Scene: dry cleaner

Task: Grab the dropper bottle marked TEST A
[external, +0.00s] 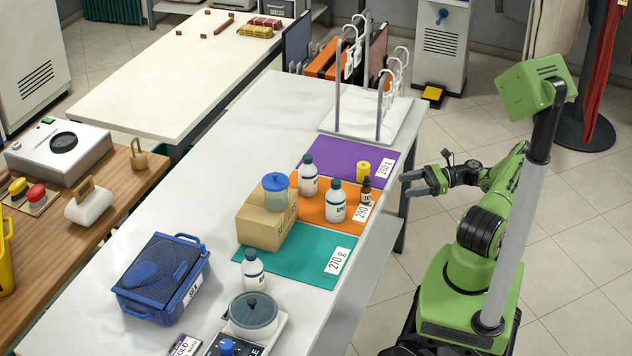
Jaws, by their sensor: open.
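A small dark dropper bottle (366,190) stands upright near the right edge of the orange mat (341,221), beside a yellow cylinder. Its label is too small to read, so I cannot tell if it says TEST A. My gripper (408,184) is open and empty, to the right of the dropper bottle and apart from it, just off the table's right edge. Its fingers point left toward the table.
White bottles (336,206) and (308,180) stand near the dropper bottle, with a yellow cylinder (362,170) behind it. A cardboard box (262,228) bears a blue-lidded jar (275,196). A white rack (372,118) stands farther back.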

